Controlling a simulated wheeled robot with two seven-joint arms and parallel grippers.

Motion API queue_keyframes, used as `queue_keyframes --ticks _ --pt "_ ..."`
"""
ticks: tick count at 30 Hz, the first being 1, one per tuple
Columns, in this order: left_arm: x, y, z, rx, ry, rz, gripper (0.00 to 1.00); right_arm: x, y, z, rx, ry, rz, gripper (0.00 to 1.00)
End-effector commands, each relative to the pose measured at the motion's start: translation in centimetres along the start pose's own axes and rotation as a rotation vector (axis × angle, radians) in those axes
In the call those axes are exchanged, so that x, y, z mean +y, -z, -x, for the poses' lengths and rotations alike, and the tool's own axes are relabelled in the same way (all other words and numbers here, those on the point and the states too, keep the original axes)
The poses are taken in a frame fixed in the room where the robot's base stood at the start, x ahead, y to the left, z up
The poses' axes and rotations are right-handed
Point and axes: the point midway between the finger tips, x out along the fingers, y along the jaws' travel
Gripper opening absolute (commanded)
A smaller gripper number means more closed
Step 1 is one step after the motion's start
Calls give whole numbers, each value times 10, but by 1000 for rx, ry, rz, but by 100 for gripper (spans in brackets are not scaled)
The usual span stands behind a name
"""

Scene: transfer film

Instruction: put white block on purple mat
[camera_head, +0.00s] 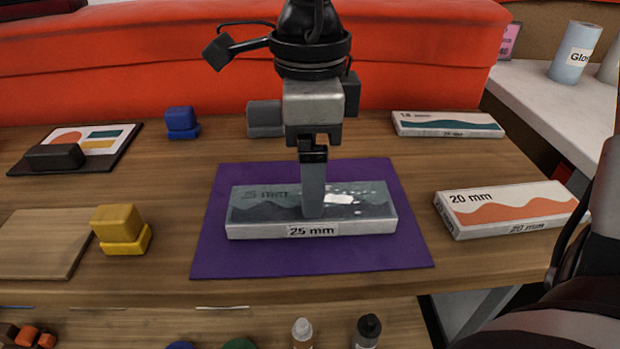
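A flat white block (372,228) labelled "25 mm", with a grey wave-patterned top, lies on the purple mat (300,262), well inside its edges. The gripper (313,214), which I take to be my right one, points straight down over the block's middle. Its visible finger reaches down to the block's top face. I cannot tell whether it touches or grips the block; the other finger is hidden. My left gripper is not in view.
White boxes stand at right, one orange-waved "20 mm" (510,206) and one teal-waved (448,123). Yellow blocks (121,229) sit left of the mat, beside a wooden board (42,243). Blue (181,122) and grey (264,118) blocks sit behind. A patterned card (88,139) lies far left.

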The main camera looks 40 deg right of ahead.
Motion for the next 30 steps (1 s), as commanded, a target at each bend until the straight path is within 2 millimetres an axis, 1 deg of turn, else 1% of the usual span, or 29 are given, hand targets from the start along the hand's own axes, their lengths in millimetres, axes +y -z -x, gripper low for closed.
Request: queue_keyframes --ticks 1,6,9,12,17,30 --pt "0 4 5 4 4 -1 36 -1 -1 16 -4 5 -1 85" --pt "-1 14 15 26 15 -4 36 0 0 50 -3 4 2 85" --pt "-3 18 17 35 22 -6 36 0 0 63 -2 3 1 85" --pt "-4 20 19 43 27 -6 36 0 0 71 -1 0 1 85" --pt "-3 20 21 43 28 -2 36 0 0 75 0 -1 2 85" --pt "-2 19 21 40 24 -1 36 0 0 75 0 -1 2 85"
